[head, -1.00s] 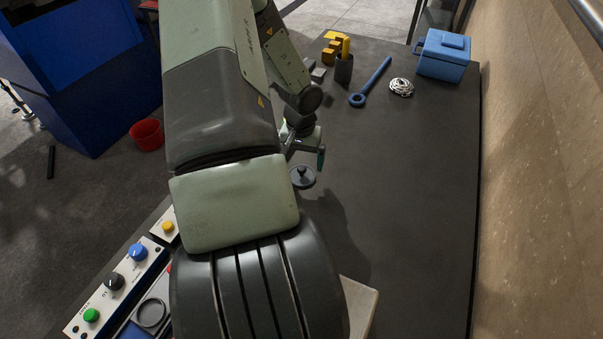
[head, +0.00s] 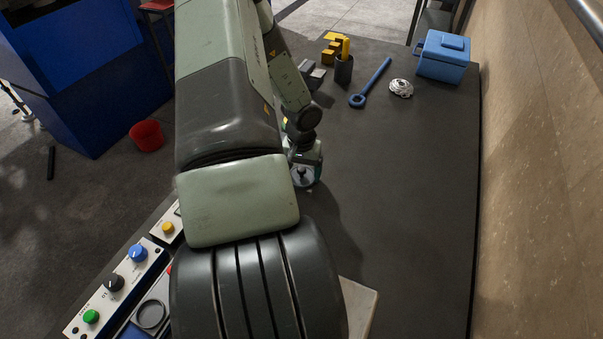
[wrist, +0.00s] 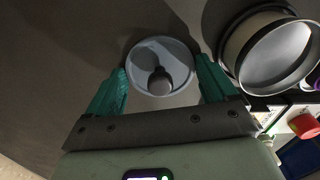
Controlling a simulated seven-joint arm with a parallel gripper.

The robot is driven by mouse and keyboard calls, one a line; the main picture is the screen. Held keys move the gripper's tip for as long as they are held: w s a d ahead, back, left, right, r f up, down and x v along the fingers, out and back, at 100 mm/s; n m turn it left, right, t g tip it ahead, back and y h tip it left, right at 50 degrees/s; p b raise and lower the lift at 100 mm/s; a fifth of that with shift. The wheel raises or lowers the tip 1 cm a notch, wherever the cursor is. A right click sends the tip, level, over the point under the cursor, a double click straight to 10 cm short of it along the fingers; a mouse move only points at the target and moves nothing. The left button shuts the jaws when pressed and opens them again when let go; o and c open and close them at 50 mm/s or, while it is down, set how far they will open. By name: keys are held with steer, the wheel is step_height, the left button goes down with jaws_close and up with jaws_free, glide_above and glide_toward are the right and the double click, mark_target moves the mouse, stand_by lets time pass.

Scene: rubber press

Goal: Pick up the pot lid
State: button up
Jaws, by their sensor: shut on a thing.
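The pot lid (head: 304,181) is a small grey disc with a dark knob. It is low in front of my arm in the head view, partly hidden by my gripper (head: 306,165). In the wrist view the lid (wrist: 150,55) lies between the two green fingers of my gripper (wrist: 162,80), which are shut on its rim from both sides. The knob (wrist: 160,80) stands between the fingers, pointing at the camera. I cannot tell whether the lid touches the table. A round, open metal pot (wrist: 275,55) shows just right of the lid in the wrist view.
The dark table (head: 410,200) is clear to the right. At its back are a blue box (head: 443,57), a blue ring-ended tool (head: 371,82), a pale round item (head: 401,88) and a dark cup (head: 344,69). Control panels (head: 120,282) line the lower left.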

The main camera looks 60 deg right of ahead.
mark_target(301, 169)
steer(key=shift+r, duration=0.15)
step_height(301, 169, up, 8)
steer(key=shift+w+r, duration=0.1)
steer(key=shift+r, duration=0.1)
steer(key=w+a+r, duration=0.2)
steer(key=w+a, duration=0.1)
steer(key=w, duration=0.7)
steer(key=shift+w+f, duration=0.15)
steer(key=shift+f, duration=2.85)
steer(key=shift+f, duration=0.15)
steer(key=o, duration=0.8)
